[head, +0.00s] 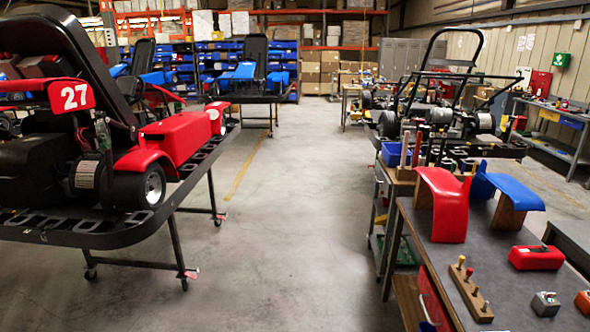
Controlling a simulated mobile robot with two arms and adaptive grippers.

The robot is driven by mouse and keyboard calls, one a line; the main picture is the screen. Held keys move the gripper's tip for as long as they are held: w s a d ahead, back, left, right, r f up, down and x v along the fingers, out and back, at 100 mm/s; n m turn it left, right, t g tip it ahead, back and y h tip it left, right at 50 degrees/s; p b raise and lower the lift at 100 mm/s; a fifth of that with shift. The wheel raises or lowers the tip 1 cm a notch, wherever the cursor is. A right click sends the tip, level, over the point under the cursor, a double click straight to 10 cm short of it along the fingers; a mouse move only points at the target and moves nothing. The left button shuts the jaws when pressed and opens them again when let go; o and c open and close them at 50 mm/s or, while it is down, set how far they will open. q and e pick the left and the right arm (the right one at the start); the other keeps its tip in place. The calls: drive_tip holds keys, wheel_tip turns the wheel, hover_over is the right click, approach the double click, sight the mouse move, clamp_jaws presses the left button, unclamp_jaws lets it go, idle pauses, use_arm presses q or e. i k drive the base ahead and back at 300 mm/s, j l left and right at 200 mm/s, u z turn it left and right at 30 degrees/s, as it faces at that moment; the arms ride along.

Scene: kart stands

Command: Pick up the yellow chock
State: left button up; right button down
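I cannot make out a yellow chock anywhere in the head view. The nearest small yellow items are the tips of pegs standing in a wooden peg block (471,290) on the grey-topped bench (510,295) at the lower right. Neither of my grippers is in view.
A red kart numbered 27 (180,138) sits on a black wheeled stand (100,230) at left. A bare kart frame (445,115) stands behind. The central concrete floor (295,220) is clear.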

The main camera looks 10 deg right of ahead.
sight(382, 220)
drive_tip(key=i+l+z, duration=0.25)
drive_tip(key=i, duration=0.8)
drive_tip(key=i+j+z, duration=0.25)
drive_tip(key=i, duration=0.8)
drive_tip(key=i+z, duration=0.25)
drive_tip(key=i, duration=0.25)
drive_tip(key=i+z, duration=0.2)
drive_tip(key=i, duration=0.3)
drive_tip(key=i+j+z, duration=0.25)
drive_tip(key=i, duration=0.2)
drive_tip(key=i+j+z, duration=0.2)
drive_tip(key=i, duration=0.3)
drive_tip(key=i+z, duration=0.1)
drive_tip(key=z, duration=1.25)
